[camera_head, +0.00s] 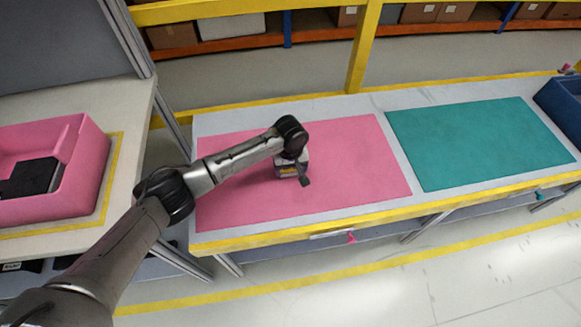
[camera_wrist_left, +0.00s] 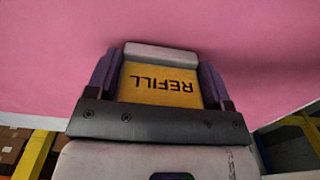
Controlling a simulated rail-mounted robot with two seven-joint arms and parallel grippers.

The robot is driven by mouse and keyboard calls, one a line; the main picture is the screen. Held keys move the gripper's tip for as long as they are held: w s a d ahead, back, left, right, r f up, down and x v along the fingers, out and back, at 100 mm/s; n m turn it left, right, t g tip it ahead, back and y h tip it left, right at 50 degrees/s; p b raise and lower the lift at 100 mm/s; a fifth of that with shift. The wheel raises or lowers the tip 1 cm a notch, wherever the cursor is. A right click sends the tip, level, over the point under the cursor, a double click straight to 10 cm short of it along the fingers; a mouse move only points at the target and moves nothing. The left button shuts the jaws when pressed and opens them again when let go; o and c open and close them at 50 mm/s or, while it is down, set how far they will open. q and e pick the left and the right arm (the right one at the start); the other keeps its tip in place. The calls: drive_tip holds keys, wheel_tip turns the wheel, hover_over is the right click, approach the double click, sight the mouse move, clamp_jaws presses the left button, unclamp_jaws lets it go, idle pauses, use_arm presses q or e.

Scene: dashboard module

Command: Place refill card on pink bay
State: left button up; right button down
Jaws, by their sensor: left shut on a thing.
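My left gripper (camera_head: 291,172) is over the pink bay (camera_head: 350,165), a flat pink area on the workbench. In the left wrist view the left gripper (camera_wrist_left: 160,85) is shut on the refill card (camera_wrist_left: 158,88), an orange-yellow piece with the word REFILL and a pale end. Pink surface fills the view beyond the card. Whether the card touches the bay I cannot tell. In the head view the card is mostly hidden by the gripper and wrist. My right gripper is not in view.
A teal bay (camera_head: 480,143) lies to the right of the pink one, with a blue bin (camera_head: 563,108) at the far right. A pink bin (camera_head: 85,190) holding a black object (camera_head: 32,177) stands on the left table. A yellow post (camera_head: 362,50) rises behind the bench.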

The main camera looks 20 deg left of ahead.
use_arm(q)
drive_tip(key=shift+f, duration=0.1)
drive_tip(key=o, duration=0.9)
wheel_tip(320, 180, up, 10)
drive_tip(key=p, duration=0.4)
drive_tip(key=shift+r, duration=0.25)
drive_tip(key=shift+r+p, duration=0.35)
drive_tip(key=shift+r, duration=0.5)
